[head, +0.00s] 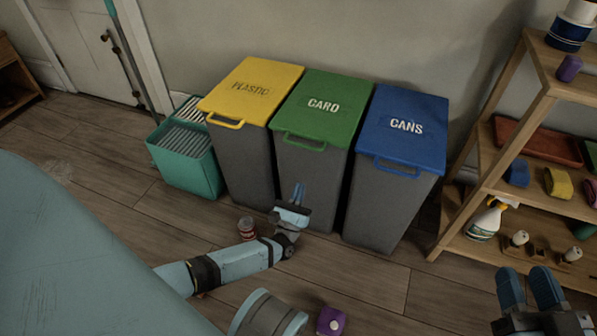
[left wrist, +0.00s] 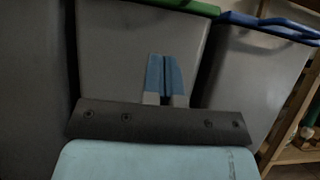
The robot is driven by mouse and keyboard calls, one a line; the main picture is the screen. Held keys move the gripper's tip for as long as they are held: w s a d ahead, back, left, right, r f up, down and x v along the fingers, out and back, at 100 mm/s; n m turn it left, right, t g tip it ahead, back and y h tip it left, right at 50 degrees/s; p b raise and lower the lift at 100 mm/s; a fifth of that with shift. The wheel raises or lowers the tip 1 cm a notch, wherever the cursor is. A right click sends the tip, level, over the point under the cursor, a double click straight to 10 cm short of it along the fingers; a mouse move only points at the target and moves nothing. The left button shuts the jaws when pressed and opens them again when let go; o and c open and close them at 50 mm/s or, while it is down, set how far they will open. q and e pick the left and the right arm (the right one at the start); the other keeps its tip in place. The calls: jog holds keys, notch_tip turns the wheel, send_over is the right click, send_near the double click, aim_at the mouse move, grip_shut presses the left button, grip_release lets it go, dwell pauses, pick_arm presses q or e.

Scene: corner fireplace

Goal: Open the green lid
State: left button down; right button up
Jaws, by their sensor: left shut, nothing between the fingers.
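The green lid (head: 322,105), marked CARD, lies closed on the middle grey bin (head: 308,178), with a green loop handle (head: 304,142) at its front edge. My left gripper (head: 298,188) is in front of that bin, below the handle, with its fingers together and empty. In the left wrist view the fingers (left wrist: 162,75) point at the bin's grey front, and the green lid's edge (left wrist: 185,6) shows at the top. My right gripper (head: 528,285) is at the lower right, its two fingers spread apart with nothing between them.
A teal crate (head: 185,160) is further left. A wooden shelf (head: 480,190) stands right. A can (head: 247,228) and a purple block (head: 331,321) are on the floor.

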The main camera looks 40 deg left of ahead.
pick_arm(q)
jog(key=w+a+r+b, duration=0.1)
jog(key=w+r, duration=0.4)
jog(key=r, duration=0.2)
jog(key=shift+w, duration=0.2)
pick_arm(e)
jog(key=shift+w+d+n+t, duration=0.25)
jog(key=shift+w+n+t, duration=0.05)
jog(key=shift+n, duration=0.3)
pick_arm(q)
jog(key=shift+a+r, duration=0.1)
pick_arm(e)
jog(key=shift+r, duration=0.1)
